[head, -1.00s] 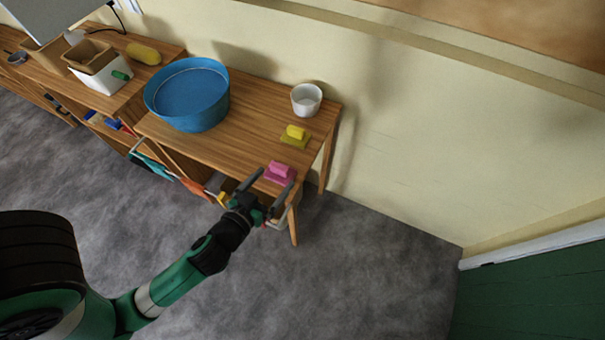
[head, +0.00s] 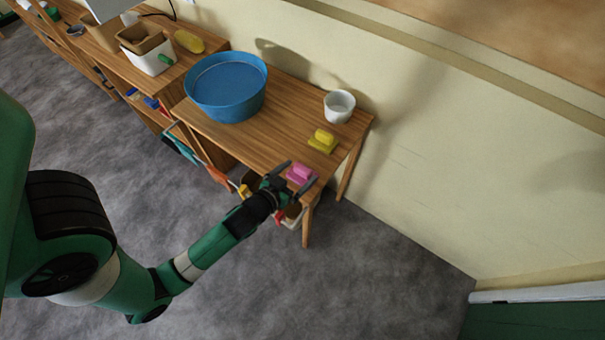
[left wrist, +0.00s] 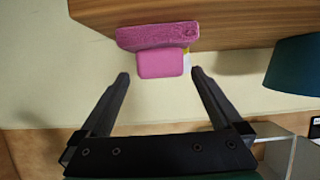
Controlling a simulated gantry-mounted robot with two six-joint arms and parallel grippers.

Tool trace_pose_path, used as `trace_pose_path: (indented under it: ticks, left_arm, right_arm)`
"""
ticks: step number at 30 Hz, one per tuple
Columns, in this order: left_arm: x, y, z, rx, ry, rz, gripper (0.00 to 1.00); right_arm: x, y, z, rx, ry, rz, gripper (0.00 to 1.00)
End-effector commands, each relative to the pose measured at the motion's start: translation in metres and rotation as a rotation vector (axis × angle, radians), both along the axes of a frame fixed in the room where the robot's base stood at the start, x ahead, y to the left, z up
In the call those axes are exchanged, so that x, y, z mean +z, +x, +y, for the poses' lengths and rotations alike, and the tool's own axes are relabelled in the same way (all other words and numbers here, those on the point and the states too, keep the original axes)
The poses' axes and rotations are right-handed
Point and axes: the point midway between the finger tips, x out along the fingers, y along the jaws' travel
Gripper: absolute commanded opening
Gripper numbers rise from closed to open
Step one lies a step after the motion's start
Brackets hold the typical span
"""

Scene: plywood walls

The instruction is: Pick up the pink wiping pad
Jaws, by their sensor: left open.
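The pink wiping pad (head: 301,174) sits on the front right corner of the wooden table (head: 240,140). It has a block-shaped grip on a wider base, and it also shows in the left wrist view (left wrist: 160,64). My left gripper (head: 294,172) is open at the table's front edge, with its fingers pointing at the pad. In the left wrist view the fingertips (left wrist: 160,75) stand to either side of the pad's grip, with gaps on both sides. The jaws hold nothing. My right gripper does not show.
A yellow-green pad (head: 323,140) lies behind the pink one. A white cup (head: 340,105) stands at the back right and a large blue tub (head: 226,90) at the left. Items hang along the table's front, including a teal one (head: 182,146). The floor in front is clear.

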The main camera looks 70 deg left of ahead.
Motion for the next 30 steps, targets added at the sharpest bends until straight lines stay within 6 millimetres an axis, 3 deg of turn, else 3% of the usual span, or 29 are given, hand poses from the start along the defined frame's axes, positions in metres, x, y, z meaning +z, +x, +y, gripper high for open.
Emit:
trace_pose_path:
  ticks: [6,12,25,26,30]
  left_arm:
    - [-0.013,0.022,0.016,0.0,0.002,-0.002,1.0]
    - [-0.013,0.022,0.016,-0.001,0.002,-0.001,1.0]
    - [-0.013,0.022,0.016,-0.001,0.002,-0.001,0.24]
    - [-0.013,0.022,0.016,-0.001,0.002,-0.001,0.2]
    - [-0.013,0.022,0.016,-0.001,0.002,-0.001,0.2]
  right_arm:
    - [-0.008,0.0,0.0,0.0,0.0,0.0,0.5]
    - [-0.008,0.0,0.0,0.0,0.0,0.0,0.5]
    - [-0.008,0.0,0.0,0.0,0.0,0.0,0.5]
    - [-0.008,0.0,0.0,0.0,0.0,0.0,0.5]
    - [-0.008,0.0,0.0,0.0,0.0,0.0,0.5]
